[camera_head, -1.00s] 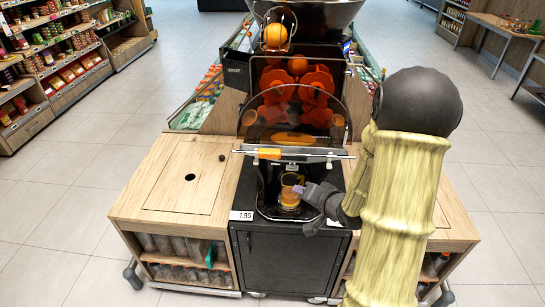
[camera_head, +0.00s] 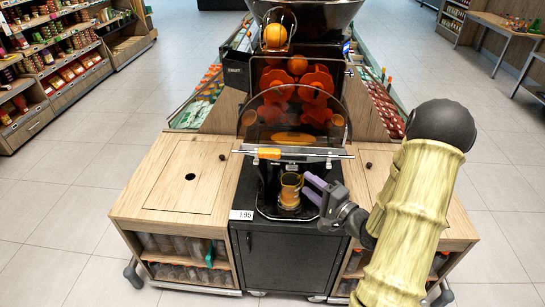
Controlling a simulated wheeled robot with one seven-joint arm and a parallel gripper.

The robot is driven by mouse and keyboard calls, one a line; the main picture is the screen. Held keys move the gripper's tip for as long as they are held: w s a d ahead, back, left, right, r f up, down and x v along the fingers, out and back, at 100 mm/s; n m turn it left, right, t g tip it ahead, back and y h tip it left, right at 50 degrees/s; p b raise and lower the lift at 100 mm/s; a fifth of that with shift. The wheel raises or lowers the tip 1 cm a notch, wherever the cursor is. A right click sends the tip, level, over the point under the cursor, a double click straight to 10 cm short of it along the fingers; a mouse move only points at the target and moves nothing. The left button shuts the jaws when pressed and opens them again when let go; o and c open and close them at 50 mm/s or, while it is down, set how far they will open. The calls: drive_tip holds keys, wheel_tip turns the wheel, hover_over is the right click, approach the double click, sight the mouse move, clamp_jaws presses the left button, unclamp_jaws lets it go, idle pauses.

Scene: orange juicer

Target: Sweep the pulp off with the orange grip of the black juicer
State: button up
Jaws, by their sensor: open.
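The black juicer (camera_head: 262,84) stands in the middle on a black cabinet, with orange parts behind a clear curved cover. Its orange grip (camera_head: 269,153) sits near the left end of a silver bar (camera_head: 318,154) that runs across the front below the cover. I cannot make out any pulp. A yellow-brown cup (camera_head: 290,188) stands upright on the black tray under the bar. My gripper (camera_head: 309,188), with purple fingers, is open just right of the cup. It is below and to the right of the orange grip, not touching it.
Wooden counters flank the juicer; the left one (camera_head: 155,190) has a dark hole and a small dark round knob (camera_head: 222,157). A price card (camera_head: 241,215) reads 1.95. Glasses stand on shelves below. An orange (camera_head: 275,35) sits up high in the feed.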

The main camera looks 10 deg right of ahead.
sight(271, 156)
drive_tip(key=p+x, duration=0.4)
drive_tip(key=x, duration=1.2)
drive_tip(key=shift+w+a, duration=0.15)
drive_tip(key=shift+w, duration=0.2)
clamp_jaws()
